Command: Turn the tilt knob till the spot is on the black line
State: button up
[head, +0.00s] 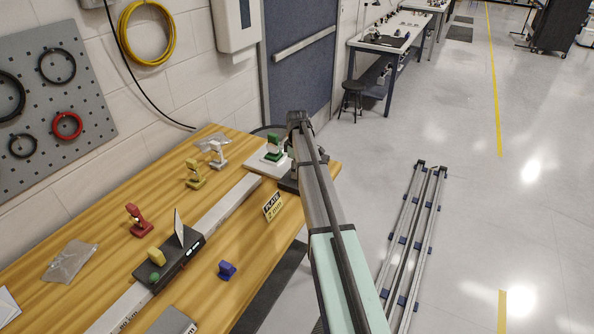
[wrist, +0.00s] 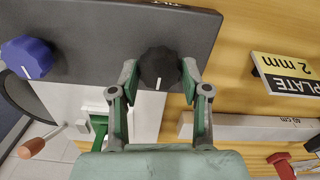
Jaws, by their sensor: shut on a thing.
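In the wrist view, a black round knob (wrist: 160,67) with a white pointer line sits on a dark grey fixture (wrist: 105,35). The pointer is toward the bottom of the picture. My gripper (wrist: 159,74) has one finger on each side of this knob and is shut on it. A blue knob (wrist: 27,57), also with a white pointer line, sits on the same fixture to the left. In the head view, part of the dark fixture (head: 287,184) shows beside my arm, which hides my gripper and the knobs. I cannot make out the spot or the black line.
A metal rail (head: 225,205) runs along the wooden bench, carrying a black block (head: 168,262) with an upright plate. A "PLATE 2 mm" sign (head: 272,206) stands near the bench edge. A green holder (head: 274,148) and an orange-handled screwdriver (wrist: 30,148) are near the fixture.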

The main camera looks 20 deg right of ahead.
jog(key=shift+f+m, duration=0.1)
jog(key=shift+m, duration=0.2)
jog(key=m+b, duration=0.2)
jog(key=m, duration=0.3)
jog(key=shift+m, duration=0.3)
jog(key=m+b, duration=0.1)
jog(key=m, duration=0.4)
jog(key=shift+b, duration=0.35)
jog(key=m+b, duration=0.1)
jog(key=m, duration=0.5)
jog(key=shift+m, duration=0.4)
jog(key=m, duration=0.5)
jog(key=shift+s+b, duration=0.1)
jog(key=shift+b, duration=0.25)
jog(key=shift+m, duration=0.3)
jog(key=o, duration=1.1)
jog(key=shift+o, duration=0.2)
